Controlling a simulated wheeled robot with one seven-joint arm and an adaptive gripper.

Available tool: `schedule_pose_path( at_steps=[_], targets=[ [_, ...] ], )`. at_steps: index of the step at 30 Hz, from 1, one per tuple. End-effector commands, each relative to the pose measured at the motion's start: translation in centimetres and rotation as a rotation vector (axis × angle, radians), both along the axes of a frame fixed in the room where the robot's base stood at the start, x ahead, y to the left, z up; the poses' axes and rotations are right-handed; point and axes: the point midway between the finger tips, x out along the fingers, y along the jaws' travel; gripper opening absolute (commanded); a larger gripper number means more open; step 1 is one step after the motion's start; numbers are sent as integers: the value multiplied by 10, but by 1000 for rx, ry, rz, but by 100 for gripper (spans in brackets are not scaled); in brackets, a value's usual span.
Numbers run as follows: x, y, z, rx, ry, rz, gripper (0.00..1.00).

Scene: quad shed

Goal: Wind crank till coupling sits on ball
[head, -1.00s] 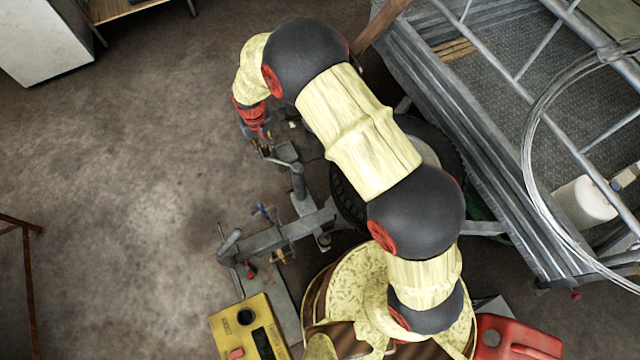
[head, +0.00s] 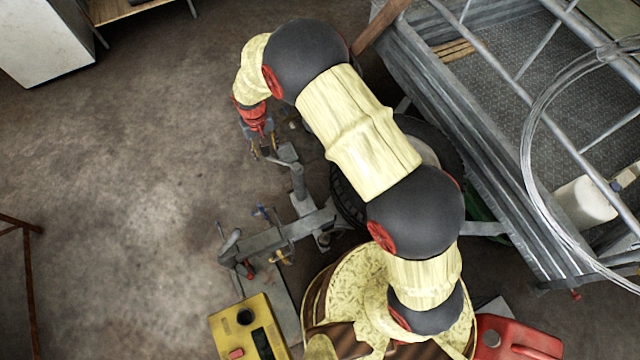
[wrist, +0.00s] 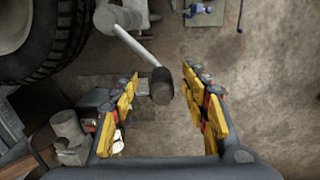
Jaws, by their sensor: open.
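The crank shows in the wrist view as a pale arm (wrist: 135,45) with a dark knob (wrist: 162,86) at its end. My gripper (wrist: 162,98) is open, with the knob between its yellow-padded fingers and a gap on each side. In the head view my gripper (head: 264,152) points down beside the crank's grey top (head: 288,153), above the upright post (head: 298,182). The drawbar (head: 270,240) runs left from the trailer to the coupling (head: 230,246) at its end. I cannot make out the ball in either view.
The trailer (head: 430,95) stands at the right, its tyre (wrist: 60,45) close to the crank. A yellow box (head: 225,325) and a red can (head: 510,338) sit at the front. Blocks (wrist: 72,140) lie low left in the wrist view. Floor (head: 140,190) at left is clear.

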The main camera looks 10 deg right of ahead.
Motion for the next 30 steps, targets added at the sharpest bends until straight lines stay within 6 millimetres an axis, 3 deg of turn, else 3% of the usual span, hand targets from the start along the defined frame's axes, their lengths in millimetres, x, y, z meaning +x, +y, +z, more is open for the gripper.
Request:
schedule_pose_path(
  at_steps=[8, 30],
  targets=[
    [0, 0, 8, 0, -1, 0, 45],
    [0, 1, 76, 1, -1, 0, 45]
  ],
)
